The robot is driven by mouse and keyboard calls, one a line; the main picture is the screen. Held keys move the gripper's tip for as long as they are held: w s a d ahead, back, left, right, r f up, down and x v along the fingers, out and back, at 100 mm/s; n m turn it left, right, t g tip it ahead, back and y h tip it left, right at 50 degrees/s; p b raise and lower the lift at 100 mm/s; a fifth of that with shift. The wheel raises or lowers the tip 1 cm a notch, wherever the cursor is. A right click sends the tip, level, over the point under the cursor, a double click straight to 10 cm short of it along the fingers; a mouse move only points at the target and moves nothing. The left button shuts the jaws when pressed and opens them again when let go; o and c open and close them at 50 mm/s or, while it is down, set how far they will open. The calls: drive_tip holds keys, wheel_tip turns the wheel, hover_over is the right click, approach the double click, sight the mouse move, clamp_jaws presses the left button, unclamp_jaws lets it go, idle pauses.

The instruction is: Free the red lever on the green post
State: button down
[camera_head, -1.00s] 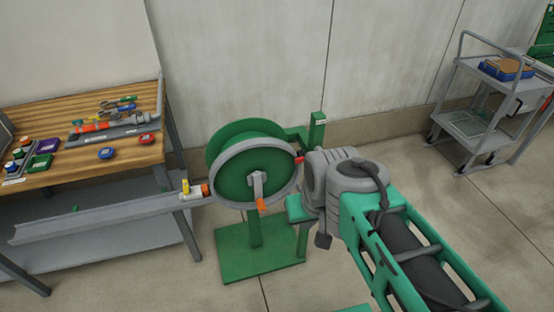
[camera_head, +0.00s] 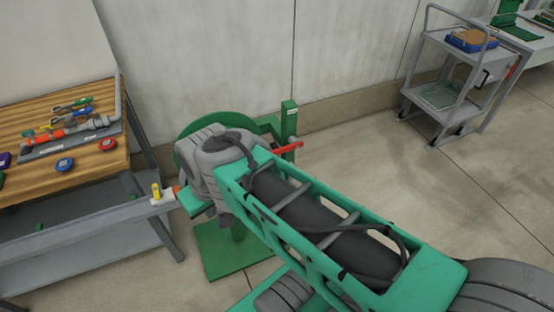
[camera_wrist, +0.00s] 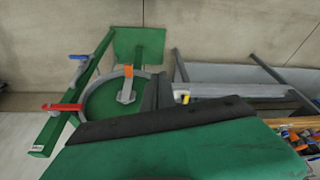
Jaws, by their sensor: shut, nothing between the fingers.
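In the wrist view the red lever (camera_wrist: 65,107) lies across the green post (camera_wrist: 47,140), at the left of the picture. My gripper (camera_wrist: 157,90) shows there as dark fingers close together and empty, in front of the reel and well to the right of the lever. In the head view my arm and wrist cover most of the reel, and the fingertips are hidden.
The green reel with a grey rim (camera_wrist: 84,105) has a crank with an orange grip (camera_wrist: 128,71). A wooden bench (camera_head: 60,185) with tools stands left, a grey cart (camera_head: 452,47) far right. Floor between post and cart is clear.

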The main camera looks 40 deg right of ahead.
drive_tip(key=w+d+f+m+t+y+b, duration=0.1)
drive_tip(key=w+d+f+m+t, duration=0.15)
drive_tip(key=d+f+m, duration=0.6)
drive_tip(key=w+d+f+m+t+y+b, duration=0.1)
drive_tip(key=w+d+f+m+t+y, duration=0.15)
drive_tip(key=f+m, duration=0.6)
drive_tip(key=s+d+r+m+t+h, duration=0.1)
drive_tip(key=d+m+h, duration=0.1)
drive_tip(key=d+m, duration=0.3)
drive_tip(key=s+d+m+t+h, duration=0.2)
drive_tip(key=d+m, duration=0.4)
drive_tip(key=m, duration=0.4)
drive_tip(key=s+d+r+m+t+h+b, duration=0.1)
drive_tip(key=d+m+t+h, duration=0.1)
drive_tip(key=d+m, duration=0.3)
drive_tip(key=m+h, duration=0.1)
drive_tip(key=m, duration=0.1)
drive_tip(key=shift+s+d+r+m, duration=0.15)
drive_tip(key=shift+r+m, duration=0.15)
drive_tip(key=shift+r, duration=0.05)
drive_tip(key=shift+h, duration=0.25)
drive_tip(key=w+d+p, duration=0.1)
drive_tip(key=w+d, duration=0.1)
drive_tip(key=w, duration=0.7)
drive_tip(key=shift+d+r, duration=0.3)
drive_tip(key=shift+r, duration=0.05)
